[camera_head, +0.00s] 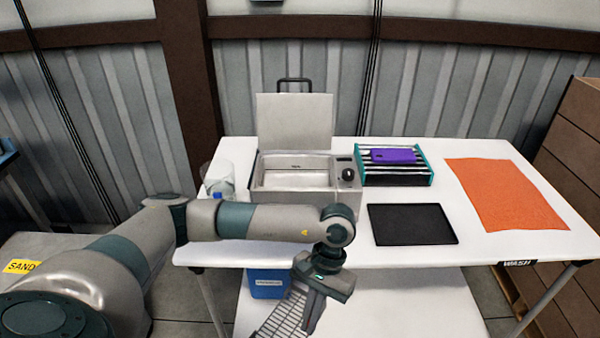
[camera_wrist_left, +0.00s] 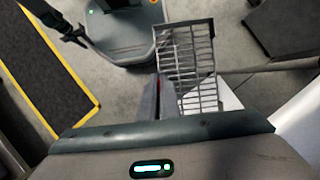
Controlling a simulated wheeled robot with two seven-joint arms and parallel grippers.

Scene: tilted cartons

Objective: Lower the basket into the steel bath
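The steel bath (camera_head: 257,180) stands on the white table, its lid (camera_head: 295,120) raised upright behind the open basin. The wire basket (camera_head: 280,318) hangs tilted from my left gripper (camera_head: 312,308), below and in front of the table edge, away from the bath. In the left wrist view the basket's mesh (camera_wrist_left: 187,62) lies just past the narrow, close-set fingers (camera_wrist_left: 165,98), which look shut on it; the exact grip point is hard to see. My right gripper is not in the head view; a small dark arm end at upper left of the wrist view may be it.
Right of the bath are a striped rack (camera_head: 425,180) with a purple block (camera_head: 393,155), a black mat (camera_head: 412,225) and an orange cloth (camera_head: 505,195). A clear container (camera_head: 218,175) stands left of it. A blue bin (camera_head: 268,285) sits under the table.

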